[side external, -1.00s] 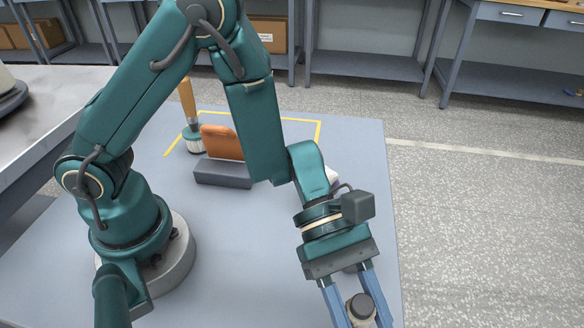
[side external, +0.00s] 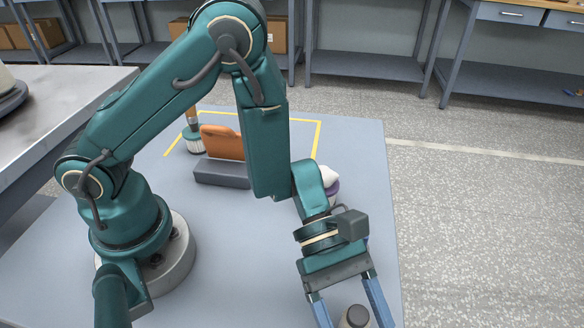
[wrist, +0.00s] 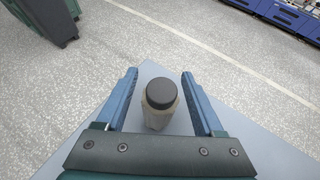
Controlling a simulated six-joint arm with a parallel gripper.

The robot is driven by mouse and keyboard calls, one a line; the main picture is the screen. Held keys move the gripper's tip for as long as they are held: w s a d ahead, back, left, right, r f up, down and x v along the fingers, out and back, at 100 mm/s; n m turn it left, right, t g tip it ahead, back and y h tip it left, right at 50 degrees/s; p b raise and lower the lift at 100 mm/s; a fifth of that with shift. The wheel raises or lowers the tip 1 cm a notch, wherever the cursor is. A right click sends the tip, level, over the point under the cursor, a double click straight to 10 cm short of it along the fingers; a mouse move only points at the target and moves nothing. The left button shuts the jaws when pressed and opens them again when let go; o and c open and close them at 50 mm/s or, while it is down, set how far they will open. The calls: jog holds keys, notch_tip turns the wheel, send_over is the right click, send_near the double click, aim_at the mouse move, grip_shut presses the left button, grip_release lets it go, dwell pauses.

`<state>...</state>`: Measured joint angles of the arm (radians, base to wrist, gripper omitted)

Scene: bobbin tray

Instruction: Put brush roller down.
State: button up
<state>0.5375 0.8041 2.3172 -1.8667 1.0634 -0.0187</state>
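The brush roller (side external: 353,319), a pale cylinder with a dark grey round top, shows at the bottom edge of the side view, where its lower part is cut off. In the wrist view the brush roller (wrist: 160,104) stands upright between the fingers of my gripper (wrist: 160,76). A gap shows on each side of it, so my gripper is open around it. In the side view my gripper (side external: 352,300) also has its blue fingers spread apart. The roller appears to stand on the grey-blue table (side external: 240,255) near its edge; its base is hidden.
A brush (side external: 193,142) with a tall handle stands at the back, beside an orange piece (side external: 222,142) in a dark grey block (side external: 222,174). Yellow tape (side external: 319,140) marks that area. A white and purple object (side external: 329,180) is partly hidden behind my arm.

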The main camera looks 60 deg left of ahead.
jog(key=shift+r, duration=0.15)
jog(key=a+r+m+t+y, duration=0.4)
jog(key=a+r+m+y, duration=0.2)
jog(key=a, duration=0.7)
jog(key=s+a+r+m+t+y, duration=0.1)
jog(key=a+r+m+t+y, duration=0.3)
jog(key=a+r+m, duration=0.3)
jog(key=shift+s+a+r+m+y, duration=0.25)
jog(key=shift+a+m+y, duration=0.8)
jog(key=shift+a, duration=1.85)
jog(key=shift+f, duration=0.1)
